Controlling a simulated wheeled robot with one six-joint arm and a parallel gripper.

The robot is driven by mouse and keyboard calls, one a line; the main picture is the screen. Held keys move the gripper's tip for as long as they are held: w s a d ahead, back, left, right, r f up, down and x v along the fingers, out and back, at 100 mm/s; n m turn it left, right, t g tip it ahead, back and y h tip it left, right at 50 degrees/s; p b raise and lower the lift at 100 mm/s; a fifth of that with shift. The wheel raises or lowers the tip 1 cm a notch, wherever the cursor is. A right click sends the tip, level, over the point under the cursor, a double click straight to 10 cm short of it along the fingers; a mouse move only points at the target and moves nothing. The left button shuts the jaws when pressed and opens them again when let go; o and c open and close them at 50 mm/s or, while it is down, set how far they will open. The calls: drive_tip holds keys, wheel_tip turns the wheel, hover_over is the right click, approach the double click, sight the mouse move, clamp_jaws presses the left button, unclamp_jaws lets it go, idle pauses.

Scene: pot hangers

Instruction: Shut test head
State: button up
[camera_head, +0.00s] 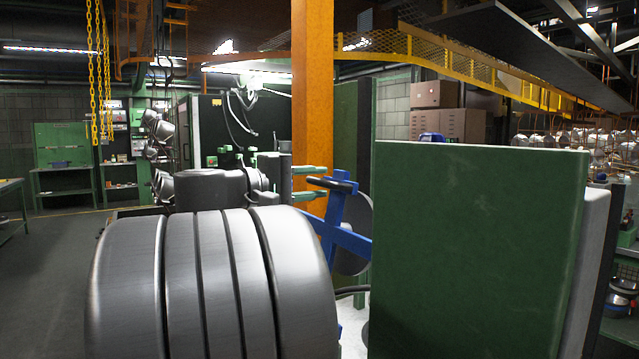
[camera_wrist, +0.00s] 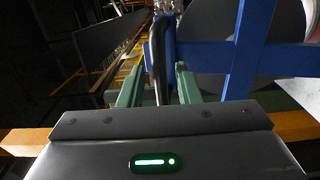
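The test head appears to be the blue cross-shaped frame (camera_head: 340,232) with a grey round disc (camera_head: 358,232) behind it, just left of the green panel. A black bar handle (camera_head: 336,184) sits on the frame's top. In the wrist view the blue frame (camera_wrist: 240,60) fills the upper right and the black handle (camera_wrist: 158,62) stands upright in the middle. My gripper (camera_head: 325,183) has two green fingers, one above and one below the handle in the head view. In the wrist view the fingers (camera_wrist: 158,80) are apart, with gaps beside the handle. Part of the disc is hidden.
A large green panel (camera_head: 470,250) stands at the front right, close beside the test head. An orange post (camera_head: 313,90) rises behind my gripper. Yellow chains (camera_head: 98,75) hang at the left. Open floor (camera_head: 60,270) lies at the left.

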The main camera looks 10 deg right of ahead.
drive_tip(key=shift+x, duration=0.75)
clamp_jaws()
